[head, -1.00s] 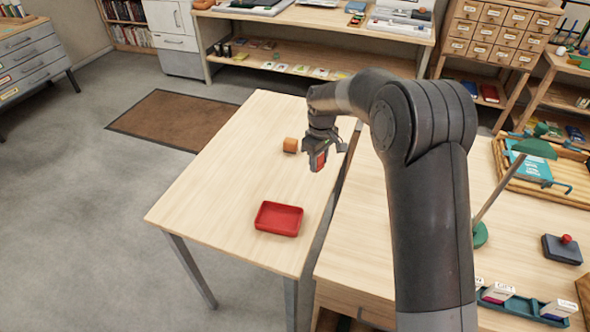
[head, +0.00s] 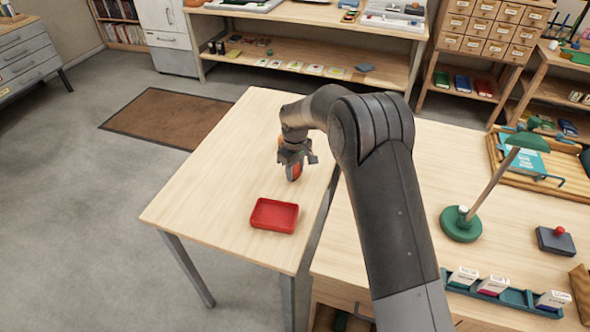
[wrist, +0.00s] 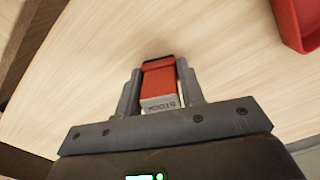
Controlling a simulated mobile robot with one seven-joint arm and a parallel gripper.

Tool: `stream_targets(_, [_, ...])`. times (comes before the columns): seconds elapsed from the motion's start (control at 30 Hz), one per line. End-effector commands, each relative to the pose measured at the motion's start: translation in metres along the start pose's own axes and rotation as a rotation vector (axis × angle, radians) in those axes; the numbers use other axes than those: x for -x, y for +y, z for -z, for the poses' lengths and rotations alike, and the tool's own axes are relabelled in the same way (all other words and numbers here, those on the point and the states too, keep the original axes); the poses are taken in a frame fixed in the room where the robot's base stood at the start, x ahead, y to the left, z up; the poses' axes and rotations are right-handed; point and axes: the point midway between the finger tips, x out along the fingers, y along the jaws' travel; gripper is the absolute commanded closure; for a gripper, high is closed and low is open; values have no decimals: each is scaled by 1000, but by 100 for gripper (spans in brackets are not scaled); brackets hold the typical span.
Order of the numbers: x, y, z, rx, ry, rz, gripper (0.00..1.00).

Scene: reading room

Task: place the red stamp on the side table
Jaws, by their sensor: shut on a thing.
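The red stamp (wrist: 159,84) is between the fingers of my gripper (wrist: 159,92) in the wrist view, with lettering on its pale end. In the head view my gripper (head: 296,165) is over the side table (head: 205,190), shut on the red stamp (head: 293,173). The stamp is above or close to the tabletop; I cannot tell whether it touches. The table's bare wood also shows in the wrist view (wrist: 75,65).
A red tray (head: 274,215) lies on the side table, in front of my gripper; its corner shows in the wrist view (wrist: 297,22). The desk (head: 400,235) on the right holds a green lamp (head: 461,223). The table's left half is clear.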

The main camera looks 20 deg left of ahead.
Motion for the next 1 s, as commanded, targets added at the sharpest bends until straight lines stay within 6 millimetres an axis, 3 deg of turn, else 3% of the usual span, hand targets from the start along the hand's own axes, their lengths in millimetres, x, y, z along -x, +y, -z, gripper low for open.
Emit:
stream_targets(0.07, [-2, 0, 0, 0, -1, 0, 87])
stream_targets(0.1, [-3, 0, 0, 0, -1, 0, 64])
stream_targets(0.37, [-3, 0, 0, 0, -1, 0, 43])
stream_targets(0.67, [1, 0, 0, 0, 1, -1, 43])
stream_targets(0.77, [12, 1, 0, 0, 2, -1, 43])
stream_targets(1.0, [64, 1, 0, -1, 3, -2, 43])
